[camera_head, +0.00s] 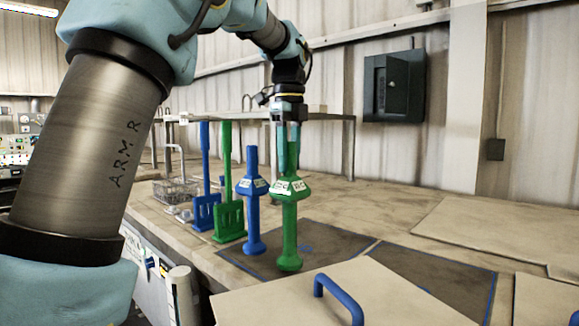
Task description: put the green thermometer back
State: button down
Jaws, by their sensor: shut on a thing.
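The green thermometer (290,230) is upright, with a collar bearing a white label and a round bulb at its lower end. My gripper (288,165) points down from above and is shut on its upper stem, which the fingers partly hide. The bulb shows against a dark panel (327,241) in the counter; I cannot tell whether it touches it. A blue thermometer (252,213) of the same shape stands upright just left of the green one.
A blue paddle (206,200) and a green paddle (228,205) stand to the left, near a wire basket (176,190). A pale lid (400,295) with a blue handle (338,295) lies in front. Another dark panel (430,275) is at right. A shelf (330,116) runs behind.

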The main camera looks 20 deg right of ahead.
jog(key=shift+f, duration=0.9)
jog(key=c, duration=0.5)
grip_release()
jog(key=shift+c, duration=0.2)
notch_tip(320, 180, up, 12)
jog(key=shift+r, duration=0.15)
